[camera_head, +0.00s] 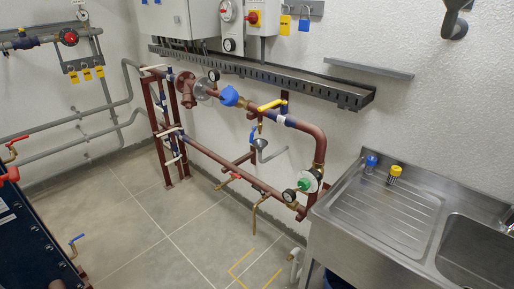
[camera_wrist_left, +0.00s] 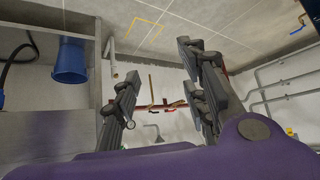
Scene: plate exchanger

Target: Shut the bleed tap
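In the head view, a small tap with a blue lever (camera_head: 252,137) stands under the middle of the pipework, above a grey funnel (camera_head: 261,144); it seems to be the bleed tap, but I see no label. Its lever looks roughly upright. My left gripper (camera_wrist_left: 160,65) shows only in the left wrist view. Its two dark fingers are wide apart with nothing between them. The funnel (camera_wrist_left: 155,130) and red-brown pipe (camera_wrist_left: 160,106) appear beyond the fingers, apart from them. The tap's lever cannot be made out there. My right gripper is in neither view.
A steel cable tray (camera_head: 260,72) runs above. A steel sink (camera_head: 400,220) stands at right, and a blue bucket (camera_wrist_left: 71,60) shows in the wrist view. The floor before the pipes is clear.

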